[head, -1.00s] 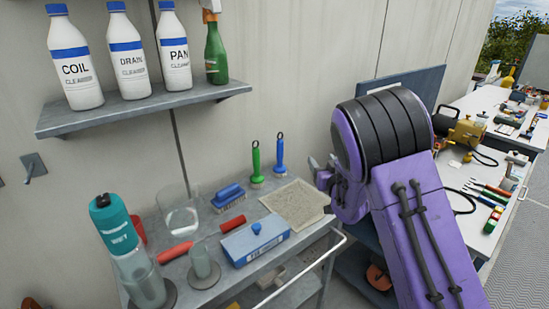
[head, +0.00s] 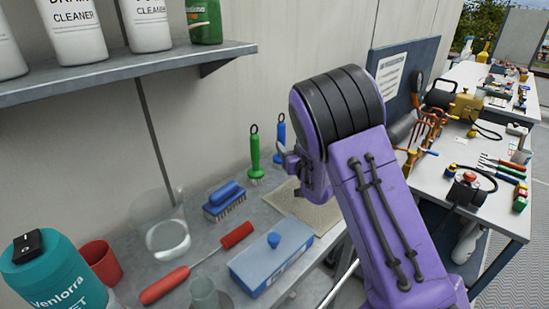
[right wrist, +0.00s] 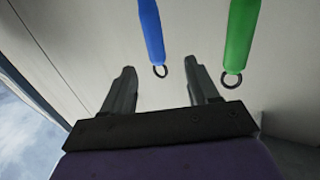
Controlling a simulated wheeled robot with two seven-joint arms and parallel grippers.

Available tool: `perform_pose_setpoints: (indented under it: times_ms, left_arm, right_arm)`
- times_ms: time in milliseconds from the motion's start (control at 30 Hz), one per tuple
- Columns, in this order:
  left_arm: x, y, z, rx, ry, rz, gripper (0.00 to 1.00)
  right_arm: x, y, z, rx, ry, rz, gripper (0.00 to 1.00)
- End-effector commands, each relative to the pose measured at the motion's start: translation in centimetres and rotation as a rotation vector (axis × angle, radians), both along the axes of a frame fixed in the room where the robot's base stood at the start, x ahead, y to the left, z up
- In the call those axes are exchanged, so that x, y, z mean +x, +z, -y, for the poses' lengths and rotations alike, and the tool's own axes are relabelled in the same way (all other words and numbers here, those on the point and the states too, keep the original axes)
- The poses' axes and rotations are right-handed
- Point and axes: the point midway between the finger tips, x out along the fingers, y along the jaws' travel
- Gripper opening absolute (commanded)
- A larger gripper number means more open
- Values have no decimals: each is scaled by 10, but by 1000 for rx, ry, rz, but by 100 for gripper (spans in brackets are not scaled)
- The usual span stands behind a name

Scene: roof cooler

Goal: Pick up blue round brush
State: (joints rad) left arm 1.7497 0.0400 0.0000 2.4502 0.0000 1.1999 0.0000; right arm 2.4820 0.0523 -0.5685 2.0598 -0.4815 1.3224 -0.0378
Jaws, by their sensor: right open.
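The blue round brush (head: 281,138) stands upright on the grey cart, at the back beside the wall, its handle topped by a black ring. My right gripper partly covers its lower part in the head view. A similar green round brush (head: 255,158) stands just to its left. In the right wrist view the blue handle (right wrist: 152,30) points at the open, empty fingers of my right gripper (right wrist: 160,90), with its ring in front of the gap between them. The green handle (right wrist: 240,38) lies to the right of the fingers. My left gripper is not in view.
The cart (head: 217,262) also holds a blue scrub brush (head: 223,200), a blue box (head: 268,268), a red-handled tool (head: 165,285), a glass beaker (head: 167,238) and a tan pad (head: 310,214). A shelf (head: 130,75) with bottles is above left. A cluttered workbench (head: 490,215) stands at right.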

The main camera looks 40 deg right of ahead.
Motion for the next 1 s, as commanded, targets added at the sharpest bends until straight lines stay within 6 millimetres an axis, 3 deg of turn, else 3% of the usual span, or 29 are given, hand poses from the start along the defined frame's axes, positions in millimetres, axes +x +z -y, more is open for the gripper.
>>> perform_pose_setpoints:
  times_ms: [67, 700, 967, 1000]
  left_arm:
    - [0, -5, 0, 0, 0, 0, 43]
    - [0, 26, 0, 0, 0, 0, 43]
    - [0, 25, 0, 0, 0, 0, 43]
    - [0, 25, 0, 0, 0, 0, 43]
  right_arm:
    - [3, -6, 2, 0, -1, 0, 59]
    - [92, -2, 45, -1, 2, 0, 59]
    - [96, -4, 47, 0, 2, 0, 59]
    - [96, -4, 46, 0, 2, 0, 46]
